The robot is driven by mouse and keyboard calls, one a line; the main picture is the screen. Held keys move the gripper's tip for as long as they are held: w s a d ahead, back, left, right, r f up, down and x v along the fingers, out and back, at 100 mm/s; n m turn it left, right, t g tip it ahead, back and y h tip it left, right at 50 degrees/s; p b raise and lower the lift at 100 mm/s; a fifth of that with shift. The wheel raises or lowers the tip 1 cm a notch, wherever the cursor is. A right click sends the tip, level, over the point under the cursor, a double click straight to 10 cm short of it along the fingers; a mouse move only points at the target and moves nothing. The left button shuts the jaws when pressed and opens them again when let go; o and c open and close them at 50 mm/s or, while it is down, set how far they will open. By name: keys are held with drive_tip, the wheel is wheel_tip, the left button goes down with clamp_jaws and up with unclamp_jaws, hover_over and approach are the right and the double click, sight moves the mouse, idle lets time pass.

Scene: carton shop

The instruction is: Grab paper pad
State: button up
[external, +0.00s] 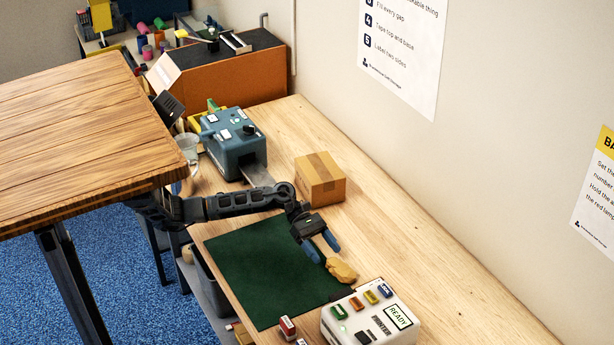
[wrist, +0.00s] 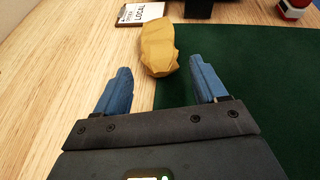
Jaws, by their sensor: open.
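The paper pad (external: 342,270) is a crumpled tan-brown lump lying at the right edge of the dark green mat (external: 250,262), partly on the bare wood. In the wrist view the paper pad (wrist: 158,47) lies just beyond and between my two blue fingertips. My gripper (external: 322,247) is open and empty, pointing down toward the pad from its upper left in the external view. In the wrist view my gripper (wrist: 160,82) has its fingers wide apart, with no visible contact with the pad.
A white label machine (external: 368,318) with a "READY" screen stands close beyond the pad. A closed carton (external: 320,178) and a blue-grey machine (external: 232,140) stand farther back. A red-and-white stamp (external: 287,327) sits near the mat's front corner. Bare wood lies along the wall.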

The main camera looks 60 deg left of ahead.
sight(332, 258)
drive_tip(key=x, duration=0.4)
drive_tip(key=shift+c, duration=0.2)
drive_tip(key=c, duration=0.7)
drive_tip(key=shift+o, duration=0.2)
